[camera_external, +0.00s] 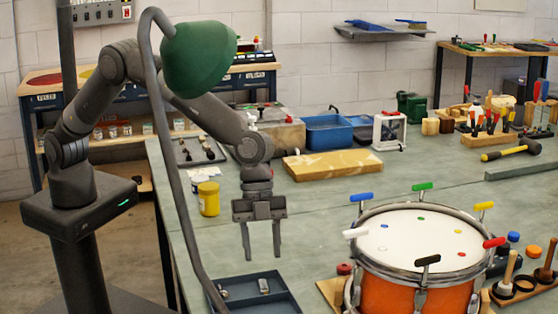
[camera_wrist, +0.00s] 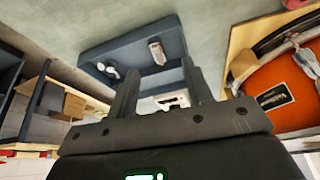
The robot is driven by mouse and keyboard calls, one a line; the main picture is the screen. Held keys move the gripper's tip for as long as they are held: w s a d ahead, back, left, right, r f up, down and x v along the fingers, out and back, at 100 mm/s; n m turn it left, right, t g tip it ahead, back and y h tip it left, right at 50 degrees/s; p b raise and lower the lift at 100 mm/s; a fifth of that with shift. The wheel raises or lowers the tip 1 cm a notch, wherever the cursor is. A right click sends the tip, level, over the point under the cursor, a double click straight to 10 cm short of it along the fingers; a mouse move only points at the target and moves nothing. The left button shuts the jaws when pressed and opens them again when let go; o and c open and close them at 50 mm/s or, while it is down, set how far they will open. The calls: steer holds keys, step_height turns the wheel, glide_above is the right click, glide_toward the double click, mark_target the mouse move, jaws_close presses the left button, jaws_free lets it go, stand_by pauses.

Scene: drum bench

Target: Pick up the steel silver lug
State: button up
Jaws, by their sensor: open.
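A dark blue divided tray (camera_external: 283,304) sits at the front of the bench. It holds a small silver lug-like piece (camera_external: 263,285) and other small silver pieces (camera_external: 222,291) in a separate compartment. In the wrist view the tray (camera_wrist: 125,48) shows the elongated silver piece (camera_wrist: 157,51), the paired silver pieces (camera_wrist: 106,69), and a whitish metal piece (camera_wrist: 172,101) partly hidden by the fingers. I cannot tell for certain which is the steel lug. My gripper (camera_external: 262,256) is open and empty, pointing down above the tray; it also shows in the wrist view (camera_wrist: 159,75).
An orange drum (camera_external: 408,296) with coloured handles around its rim stands right of the tray. A yellow jar (camera_external: 208,199) stands to the left behind, near a green lamp (camera_external: 198,58) and its stem. A wooden board (camera_external: 332,164) lies farther back. The bench between is clear.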

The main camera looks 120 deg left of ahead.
mark_target(263, 280)
steer(key=x, duration=0.6)
steer(key=shift+s+d+f, duration=0.1)
steer(key=shift+s+d, duration=0.05)
steer(key=shift+s, duration=0.05)
jaws_close()
